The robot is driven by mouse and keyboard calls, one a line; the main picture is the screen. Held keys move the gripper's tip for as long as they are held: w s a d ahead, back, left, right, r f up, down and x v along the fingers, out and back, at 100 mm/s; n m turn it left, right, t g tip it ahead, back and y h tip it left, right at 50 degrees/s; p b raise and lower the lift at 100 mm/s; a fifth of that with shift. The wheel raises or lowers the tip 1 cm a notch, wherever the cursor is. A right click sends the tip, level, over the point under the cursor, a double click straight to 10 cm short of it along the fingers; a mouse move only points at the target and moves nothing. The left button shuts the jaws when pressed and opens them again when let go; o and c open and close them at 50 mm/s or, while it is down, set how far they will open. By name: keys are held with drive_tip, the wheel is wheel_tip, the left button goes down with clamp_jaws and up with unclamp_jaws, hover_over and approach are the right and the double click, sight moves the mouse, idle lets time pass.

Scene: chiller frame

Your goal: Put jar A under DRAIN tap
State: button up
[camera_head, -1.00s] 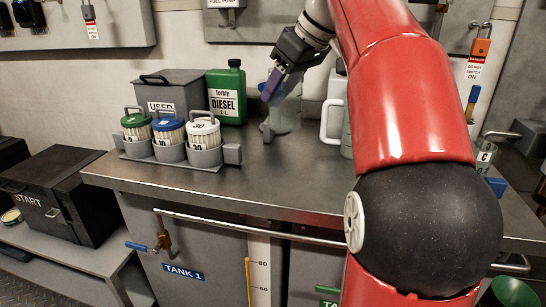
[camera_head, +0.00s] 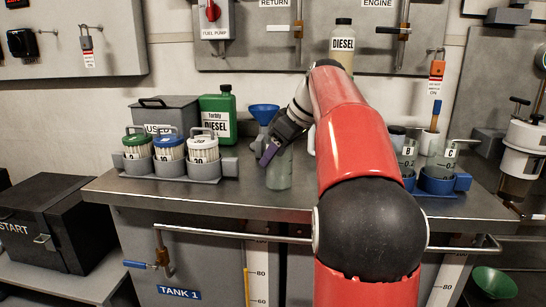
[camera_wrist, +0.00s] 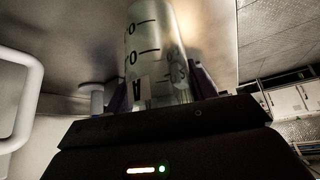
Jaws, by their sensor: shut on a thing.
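Jar A (camera_head: 279,172) is a clear jar with graduation marks, near the front of the steel counter in the head view. I cannot tell whether its base touches the counter. My gripper (camera_head: 270,150) is shut on it near its top, with purple fingers on either side. In the wrist view, jar A (camera_wrist: 152,45) shows its letter upside down between the fingers (camera_wrist: 160,85). I see no tap labelled DRAIN. A tap with a blue handle (camera_head: 140,264) sits on the pipe above the TANK 1 label (camera_head: 179,292).
A filter rack (camera_head: 206,170), grey USED box (camera_head: 168,110), green diesel can (camera_head: 219,115) and blue funnel (camera_head: 264,112) stand left and behind. Jars B (camera_head: 407,155) and C (camera_head: 448,157) stand in a blue holder at right. A pipe rail (camera_head: 240,235) runs below the counter edge.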

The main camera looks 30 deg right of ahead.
drive_tip(key=shift+f, duration=0.15)
drive_tip(key=o, duration=1)
drive_tip(key=shift+s+d+r, duration=0.1)
drive_tip(key=shift+r, duration=0.35)
drive_tip(key=p+v, duration=0.2)
drive_tip(key=v, duration=0.9)
drive_tip(key=shift+r+p, duration=0.15)
drive_tip(key=shift+p, duration=0.25)
